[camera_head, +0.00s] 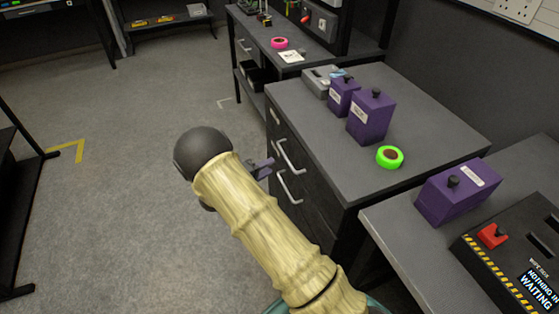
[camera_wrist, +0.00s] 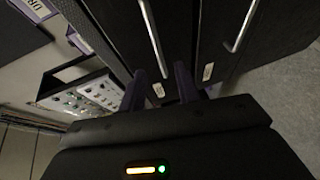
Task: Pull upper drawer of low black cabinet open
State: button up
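The low black cabinet (camera_head: 335,185) stands right of my arm, with a grey top and pale bar handles on its front. The drawers look shut in the head view. An upper handle (camera_head: 291,156) sits above a lower handle (camera_head: 289,187). My gripper (camera_head: 263,168) is close to this front, partly hidden behind my arm. In the wrist view its two purple fingers (camera_wrist: 159,82) are apart. The end of the nearer bar handle (camera_wrist: 153,38) shows between or just beyond the fingertips; contact cannot be told. A second handle (camera_wrist: 241,25) lies to the right.
Purple boxes (camera_head: 371,117) and a green tape roll (camera_head: 390,157) are on the cabinet top. Another bench with a purple box (camera_head: 457,191) and a control box (camera_head: 515,250) stands at right. The grey floor (camera_head: 130,220) left of my arm is clear.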

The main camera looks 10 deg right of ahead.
jog(key=x, duration=0.7)
jog(key=shift+d, duration=0.45)
